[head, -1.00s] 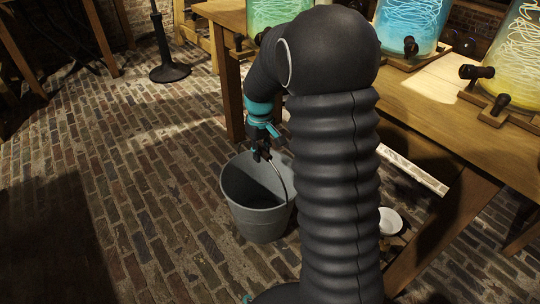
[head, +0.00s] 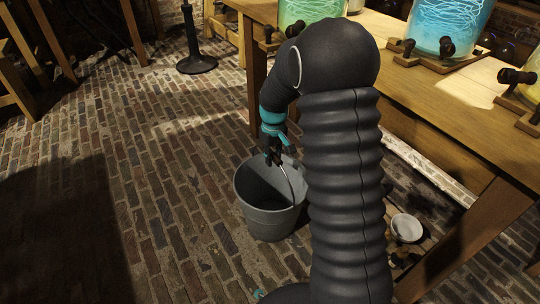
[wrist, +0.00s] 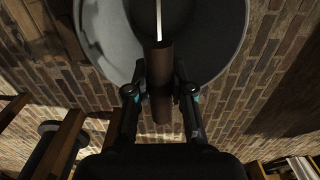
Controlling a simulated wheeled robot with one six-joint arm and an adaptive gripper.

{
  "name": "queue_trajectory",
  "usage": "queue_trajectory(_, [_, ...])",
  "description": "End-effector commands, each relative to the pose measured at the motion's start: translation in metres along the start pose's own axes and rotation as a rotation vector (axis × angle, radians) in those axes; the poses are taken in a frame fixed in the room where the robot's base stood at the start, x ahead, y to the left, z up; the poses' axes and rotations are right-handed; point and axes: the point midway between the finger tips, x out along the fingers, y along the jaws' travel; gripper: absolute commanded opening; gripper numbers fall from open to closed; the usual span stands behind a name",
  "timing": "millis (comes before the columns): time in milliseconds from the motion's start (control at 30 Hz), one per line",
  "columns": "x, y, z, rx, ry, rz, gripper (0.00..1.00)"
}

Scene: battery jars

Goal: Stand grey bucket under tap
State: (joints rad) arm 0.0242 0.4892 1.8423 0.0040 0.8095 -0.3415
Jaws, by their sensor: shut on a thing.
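The grey bucket (head: 268,218) is upright, its mouth facing up, beside the front edge of the table in the head view. My gripper (head: 274,160) is over the bucket's mouth, shut on its handle. In the wrist view the fingers (wrist: 160,95) close around the brown handle grip (wrist: 161,75), with the bucket (wrist: 215,45) behind it. I cannot tell if the bucket touches the floor. Black taps stick out from the jars on the table: one at the green jar (head: 267,33), one at the blue jar (head: 446,46), one at the yellow jar (head: 517,76).
The wooden table (head: 420,100) runs along the right, with a leg (head: 256,90) near the bucket. A white bowl (head: 406,228) lies low by the table. A black stand (head: 197,62) is at the back left. The brick floor on the left is clear.

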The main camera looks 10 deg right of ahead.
Motion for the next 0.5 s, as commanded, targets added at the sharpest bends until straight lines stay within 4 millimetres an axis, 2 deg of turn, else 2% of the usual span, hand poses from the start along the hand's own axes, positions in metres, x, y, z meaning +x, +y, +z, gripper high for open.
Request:
queue_trajectory(200, [-0.0001, 0.0006, -0.0008, 0.0, 0.003, 0.001, 0.0])
queue_trajectory(233, [0.0013, 0.0003, 0.0001, 0.0, 0.0, 0.0, 0.27])
queue_trajectory(300, [0.0011, 0.0003, 0.0002, 0.0, 0.0, 0.0, 0.44])
queue_trajectory(333, [0.0011, 0.0004, 0.0002, 0.0, 0.0, 0.0, 0.47])
queue_trajectory(500, [0.001, 0.0005, 0.0002, 0.001, 0.0, 0.0, 0.47])
